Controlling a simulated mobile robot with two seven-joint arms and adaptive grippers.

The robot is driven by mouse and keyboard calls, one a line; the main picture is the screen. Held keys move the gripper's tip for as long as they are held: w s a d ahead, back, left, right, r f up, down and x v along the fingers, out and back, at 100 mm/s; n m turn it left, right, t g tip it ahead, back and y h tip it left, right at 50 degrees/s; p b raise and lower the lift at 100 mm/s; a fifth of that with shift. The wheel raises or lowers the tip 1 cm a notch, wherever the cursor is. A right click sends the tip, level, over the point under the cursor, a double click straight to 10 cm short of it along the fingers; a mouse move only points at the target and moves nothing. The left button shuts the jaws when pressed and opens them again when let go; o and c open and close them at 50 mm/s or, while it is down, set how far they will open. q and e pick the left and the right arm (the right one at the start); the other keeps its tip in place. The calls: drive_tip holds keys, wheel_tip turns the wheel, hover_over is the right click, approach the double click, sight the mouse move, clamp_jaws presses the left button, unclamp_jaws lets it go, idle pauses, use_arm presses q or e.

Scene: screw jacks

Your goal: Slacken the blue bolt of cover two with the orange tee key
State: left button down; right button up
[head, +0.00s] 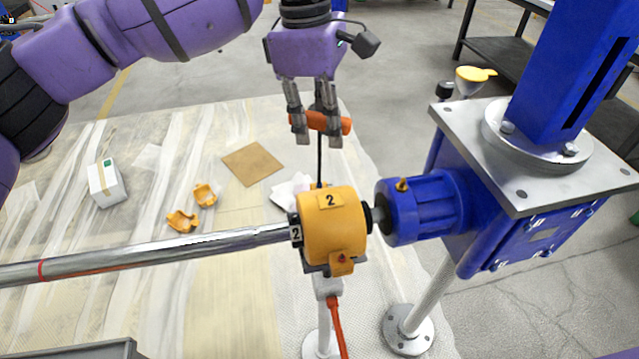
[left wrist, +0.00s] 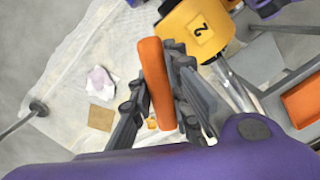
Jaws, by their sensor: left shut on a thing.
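Cover two (head: 335,230) is a yellow-orange sleeve marked "2", closed around the shaft joint beside the blue gearbox; it also shows at the top of the left wrist view (left wrist: 196,28). The orange tee key (head: 318,121) has a thin dark stem pointing down. My left gripper (head: 318,140) is shut on its orange handle (left wrist: 157,85), above and behind the cover. The stem's lower end reaches the cover's far side, where a small orange tab shows. The blue bolt is hidden there, so I cannot tell whether the key sits in it. My right gripper is out of view.
A long steel shaft (head: 150,251) runs left from the cover. The blue screw jack (head: 535,215) stands at right. On the floor sheet lie a white box (head: 106,184), two orange cover halves (head: 182,221) and a brown board (head: 252,164). An orange-red cable (head: 337,320) hangs below.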

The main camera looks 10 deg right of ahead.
use_arm(q)
drive_tip(key=shift+r, duration=0.35)
drive_tip(key=shift+r, duration=3.5)
drive_tip(key=shift+f, duration=0.1)
